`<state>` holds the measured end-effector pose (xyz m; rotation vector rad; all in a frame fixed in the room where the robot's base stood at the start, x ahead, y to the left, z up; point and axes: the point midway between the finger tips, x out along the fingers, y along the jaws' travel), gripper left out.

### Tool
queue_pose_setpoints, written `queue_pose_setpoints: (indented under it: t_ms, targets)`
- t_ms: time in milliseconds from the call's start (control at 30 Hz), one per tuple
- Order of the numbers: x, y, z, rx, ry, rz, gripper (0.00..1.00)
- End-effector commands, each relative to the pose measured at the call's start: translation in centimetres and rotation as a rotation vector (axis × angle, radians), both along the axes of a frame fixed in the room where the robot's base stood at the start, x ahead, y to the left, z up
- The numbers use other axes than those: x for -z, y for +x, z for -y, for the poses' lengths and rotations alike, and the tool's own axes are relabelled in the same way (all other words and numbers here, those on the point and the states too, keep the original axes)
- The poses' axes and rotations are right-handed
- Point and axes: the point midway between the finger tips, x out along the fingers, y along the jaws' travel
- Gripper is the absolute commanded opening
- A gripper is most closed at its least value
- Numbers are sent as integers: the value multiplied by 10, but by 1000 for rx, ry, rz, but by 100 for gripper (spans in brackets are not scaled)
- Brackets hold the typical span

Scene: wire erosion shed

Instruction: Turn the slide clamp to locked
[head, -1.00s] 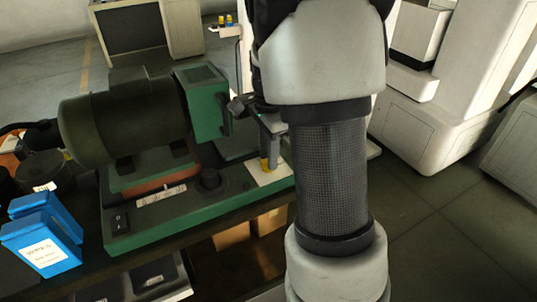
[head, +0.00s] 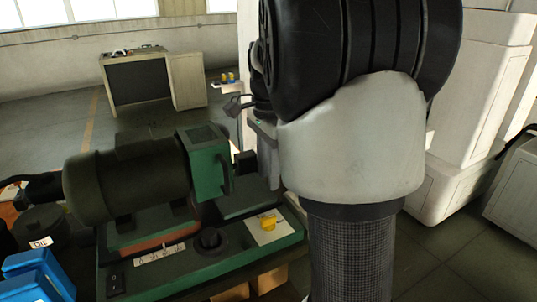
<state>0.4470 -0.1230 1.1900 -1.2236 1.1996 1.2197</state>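A small yellow knob (head: 268,222), which I take to be the slide clamp, sits on a pale plate (head: 282,232) at the right end of the green machine base. The knob shows in full, but its marks are too small to read. My gripper (head: 270,172) is above the plate, clear of the knob, and partly hidden behind my arm. Its fingertips are not clear enough to show whether they are open or shut. Nothing shows hanging from it.
The green machine (head: 208,165) with its dark motor (head: 125,180) stands left of my gripper. A black round knob (head: 210,238) and a switch (head: 115,282) are on its base. Blue boxes (head: 38,278) lie at lower left. White cabinets (head: 480,100) stand at right.

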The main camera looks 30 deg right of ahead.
Motion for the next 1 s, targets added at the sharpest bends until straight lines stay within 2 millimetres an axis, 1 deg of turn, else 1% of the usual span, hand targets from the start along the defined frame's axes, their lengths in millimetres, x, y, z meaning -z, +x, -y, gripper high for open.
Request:
queue_pose_setpoints:
  t_ms: [33, 100, 200, 300, 867, 967, 1000]
  targets:
    - [-11, 0, 0, 0, -1, 3, 32]
    - [-22, 0, 0, 0, 0, 2, 32]
    - [-34, 0, 0, 0, 0, 2, 32]
    - [-40, 0, 0, 0, 0, 0, 32]
    - [-43, -1, -1, -6, 1, 2, 32]
    - [-50, -9, -8, -69, 4, 26, 32]
    - [-56, -15, -14, -122, 5, 44, 32]
